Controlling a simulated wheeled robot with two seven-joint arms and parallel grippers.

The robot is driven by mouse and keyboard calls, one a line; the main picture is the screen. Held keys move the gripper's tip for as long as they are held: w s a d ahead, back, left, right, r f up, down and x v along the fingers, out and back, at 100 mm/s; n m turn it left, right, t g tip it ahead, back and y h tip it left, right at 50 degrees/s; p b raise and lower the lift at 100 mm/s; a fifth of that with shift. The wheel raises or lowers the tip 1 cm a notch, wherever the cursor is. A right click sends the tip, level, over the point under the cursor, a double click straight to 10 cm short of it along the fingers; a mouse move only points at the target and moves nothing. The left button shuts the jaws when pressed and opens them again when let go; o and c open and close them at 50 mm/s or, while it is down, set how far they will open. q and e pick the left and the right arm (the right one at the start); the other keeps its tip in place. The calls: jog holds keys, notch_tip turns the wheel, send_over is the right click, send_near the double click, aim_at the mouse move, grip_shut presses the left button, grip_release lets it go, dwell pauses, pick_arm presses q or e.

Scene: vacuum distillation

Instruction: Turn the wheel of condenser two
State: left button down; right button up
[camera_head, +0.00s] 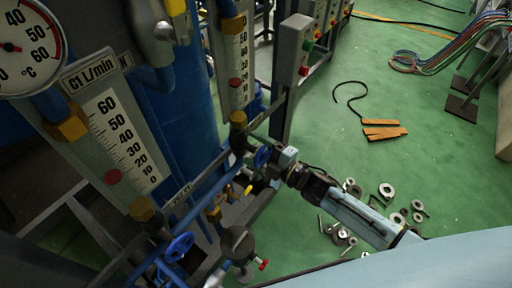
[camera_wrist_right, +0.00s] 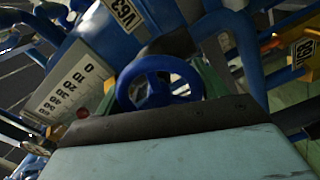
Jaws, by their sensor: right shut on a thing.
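A small blue handwheel (camera_head: 262,156) sits on the pipework below the farther flowmeter in the head view. My right gripper (camera_head: 274,156) reaches it from the right and is shut on it. In the right wrist view the blue wheel (camera_wrist_right: 158,84) shows its rim and spokes just beyond the dark edge of the gripper; the finger contact is largely hidden there. Another blue handwheel (camera_head: 179,247) sits lower left, below the nearer flowmeter (camera_head: 112,130), with nothing gripping it. My left gripper is not in view.
The farther flowmeter (camera_head: 237,60) and blue pipes crowd the wheel's left side. A valve with red tips (camera_head: 238,245) stands near the front. Metal rings and bolts (camera_head: 386,191) lie on the green floor. Orange pieces (camera_head: 383,129) and a cable lie farther back.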

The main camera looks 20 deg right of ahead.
jog(key=shift+m+p, duration=0.7)
jog(key=shift+m, duration=1.5)
jog(key=o, duration=1)
jog(key=b+v, duration=0.1)
jog(key=v, duration=1.2)
jog(key=shift+s+d, duration=0.1)
jog(key=shift+d, duration=0.05)
